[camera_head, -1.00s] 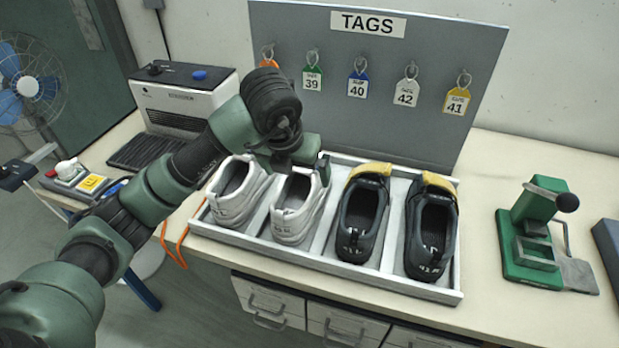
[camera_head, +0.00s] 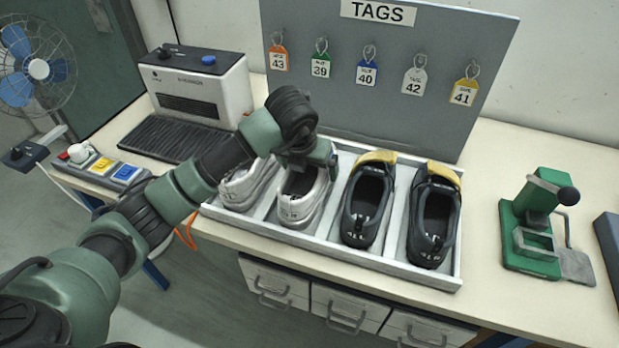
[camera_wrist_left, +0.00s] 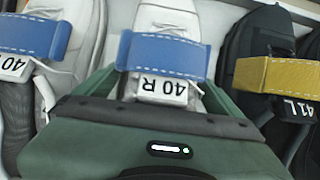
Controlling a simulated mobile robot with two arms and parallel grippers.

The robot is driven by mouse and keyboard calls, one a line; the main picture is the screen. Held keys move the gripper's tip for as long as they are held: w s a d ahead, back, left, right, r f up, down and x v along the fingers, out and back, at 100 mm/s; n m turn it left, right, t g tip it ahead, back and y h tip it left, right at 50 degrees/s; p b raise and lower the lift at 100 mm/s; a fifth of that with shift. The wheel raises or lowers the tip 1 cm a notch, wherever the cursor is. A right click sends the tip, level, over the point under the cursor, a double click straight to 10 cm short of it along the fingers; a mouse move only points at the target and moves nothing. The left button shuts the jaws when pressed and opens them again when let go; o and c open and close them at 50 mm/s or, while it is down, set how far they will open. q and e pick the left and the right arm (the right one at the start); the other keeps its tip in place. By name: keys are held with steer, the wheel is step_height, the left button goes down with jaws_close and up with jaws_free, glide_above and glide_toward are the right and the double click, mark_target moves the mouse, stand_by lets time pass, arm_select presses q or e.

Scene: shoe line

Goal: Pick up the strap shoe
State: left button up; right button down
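White and black strap shoes stand in pairs in a white tray (camera_head: 350,253). The white shoe labelled 40 R (camera_head: 299,207) is second from the left; its blue strap (camera_wrist_left: 165,53) shows in the left wrist view. My left gripper (camera_head: 316,162) is over that shoe's front end. In the left wrist view its fingers are apart, one on each side of the blue strap; contact cannot be told. The other white shoe (camera_head: 243,192) is to its left. Two black shoes with yellow straps, one here (camera_head: 365,212) and one labelled 41 L (camera_wrist_left: 297,106), are to its right. My right gripper is not in view.
A grey tag board (camera_head: 440,130) with several numbered tags stands behind the tray. A white machine (camera_head: 235,92) and a switch box (camera_head: 98,166) are at left. A green press (camera_head: 532,225) is at right. The bench between tray and press is clear.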

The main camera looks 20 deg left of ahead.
arm_select(q)
steer(key=c, duration=1.4)
steer(key=shift+r, duration=0.1)
